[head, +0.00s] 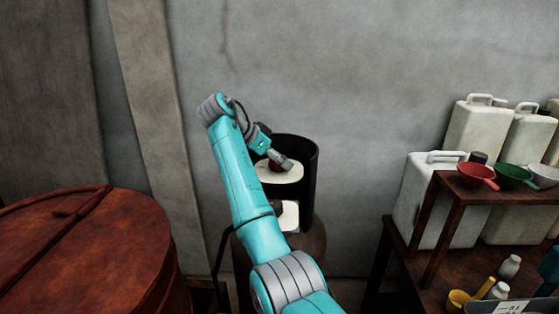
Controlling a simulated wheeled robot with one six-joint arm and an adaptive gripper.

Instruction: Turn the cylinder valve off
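A dark cylinder (312,242) stands against the wall in the middle of the head view. A black curved guard (308,165) rises around its top, open toward me. Inside the guard is a dark red valve knob (272,167), partly covered, above a pale flat plate (285,176). My gripper (283,163) reaches down into the guard from the upper left, its tip at the knob. It is too small to tell whether the fingers touch the knob or are open or shut. My teal arm hides part of the cylinder's left side.
A large reddish-brown lidded vat (85,250) fills the lower left. A wooden shelf (452,200) at right holds red, green and white scoops. Several white jerrycans (425,200) stand around it, with small bottles below. Bare wall (370,80) lies behind the cylinder.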

